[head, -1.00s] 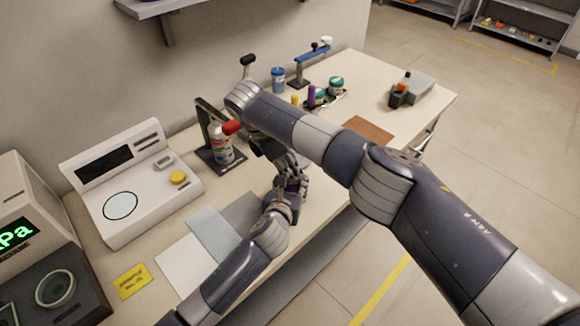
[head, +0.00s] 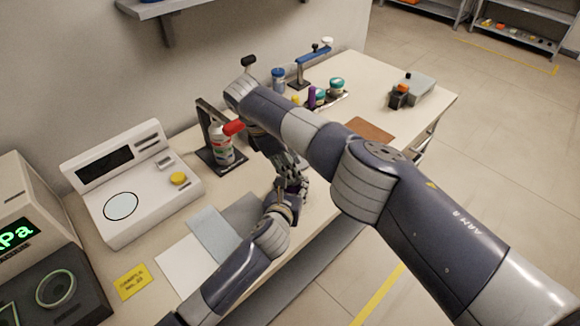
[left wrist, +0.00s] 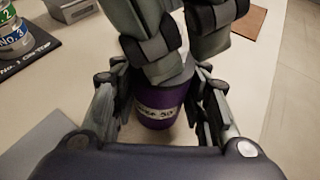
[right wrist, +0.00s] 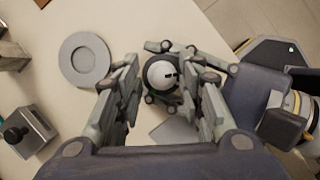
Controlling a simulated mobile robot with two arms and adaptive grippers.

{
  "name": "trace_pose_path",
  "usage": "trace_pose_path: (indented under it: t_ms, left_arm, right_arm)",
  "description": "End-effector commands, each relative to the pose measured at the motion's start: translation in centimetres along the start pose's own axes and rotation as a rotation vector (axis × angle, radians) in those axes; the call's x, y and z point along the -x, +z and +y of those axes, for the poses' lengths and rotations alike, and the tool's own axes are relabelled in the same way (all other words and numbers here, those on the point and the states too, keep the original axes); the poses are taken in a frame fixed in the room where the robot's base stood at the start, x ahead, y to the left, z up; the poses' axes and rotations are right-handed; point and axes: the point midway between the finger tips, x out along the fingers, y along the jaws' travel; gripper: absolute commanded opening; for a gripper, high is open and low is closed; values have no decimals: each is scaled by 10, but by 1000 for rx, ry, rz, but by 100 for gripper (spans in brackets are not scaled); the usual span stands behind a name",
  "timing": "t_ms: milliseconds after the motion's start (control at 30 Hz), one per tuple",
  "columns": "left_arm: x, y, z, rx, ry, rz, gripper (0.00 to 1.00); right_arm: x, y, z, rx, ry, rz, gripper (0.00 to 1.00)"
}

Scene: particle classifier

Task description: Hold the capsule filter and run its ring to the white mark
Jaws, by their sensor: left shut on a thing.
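The capsule filter (left wrist: 160,106) is a purple cylinder with a pale label, upright in the left wrist view. My left gripper (left wrist: 165,112) is shut on its body, one finger on each side. In the right wrist view I look down on the filter's pale round top (right wrist: 162,74), which has a small dark mark. My right gripper (right wrist: 163,72) is above it with its fingers apart, one on either side of the top. In the left wrist view these fingers hide much of the filter's upper end. I cannot make out the ring or a white mark clearly.
A grey round plate (right wrist: 85,59) and a grey block with a black knob (right wrist: 27,130) are on the table. A brown mat (head: 371,130) lies right.

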Motion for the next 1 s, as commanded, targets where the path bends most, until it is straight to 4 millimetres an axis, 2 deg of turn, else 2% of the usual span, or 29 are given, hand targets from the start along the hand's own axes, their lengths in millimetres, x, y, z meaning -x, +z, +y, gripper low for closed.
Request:
trace_pose_path:
  t_ms: [33, 367, 467, 800, 1000]
  left_arm:
    - [0, -8, 1, -1, 3, 15, 0]
    - [0, -7, 1, -1, 3, 12, 0]
    - [0, -6, 1, -1, 3, 12, 0]
    - [0, -5, 1, -1, 2, 9, 0]
    - [0, -5, 1, -1, 2, 8, 0]
  right_arm:
    - [-1, 0, 0, 1, -1, 1, 48]
    - [-1, -1, -1, 1, -4, 1, 48]
    - [9, -1, -1, 1, -2, 1, 48]
    - [63, -1, -1, -1, -1, 0, 48]
    - [73, -1, -2, 0, -3, 1, 48]
